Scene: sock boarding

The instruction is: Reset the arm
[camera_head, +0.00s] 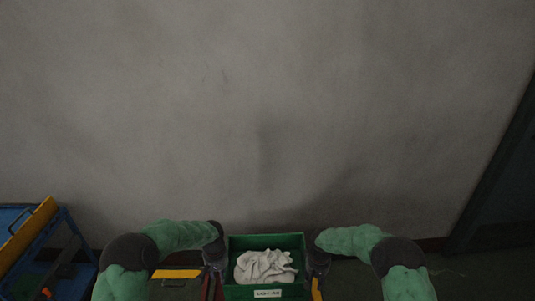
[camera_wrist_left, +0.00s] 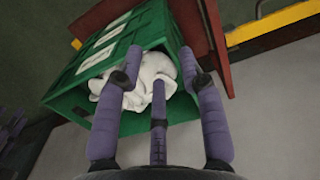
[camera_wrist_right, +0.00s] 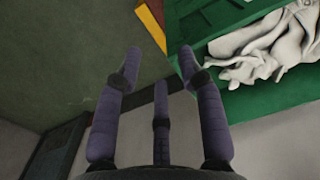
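My left gripper (camera_head: 215,256) is at the left side of a green crate (camera_head: 236,243) in the head view. In the left wrist view its purple fingers (camera_wrist_left: 160,75) are spread and empty in front of the crate (camera_wrist_left: 65,100). My right gripper (camera_head: 318,262) is at the crate's right side. In the right wrist view its fingers (camera_wrist_right: 160,75) are spread and empty, with the crate (camera_wrist_right: 245,110) at the upper right. White socks (camera_head: 265,266) lie heaped in the crate. They also show in both wrist views (camera_wrist_left: 150,75) (camera_wrist_right: 270,45).
A blue frame with a yellow bar (camera_head: 30,230) stands at the left. A plain grey wall (camera_head: 270,110) fills the back. A dark upright edge (camera_head: 495,150) is at the right. A yellow strip (camera_head: 176,274) lies left of the crate, partly near my left arm.

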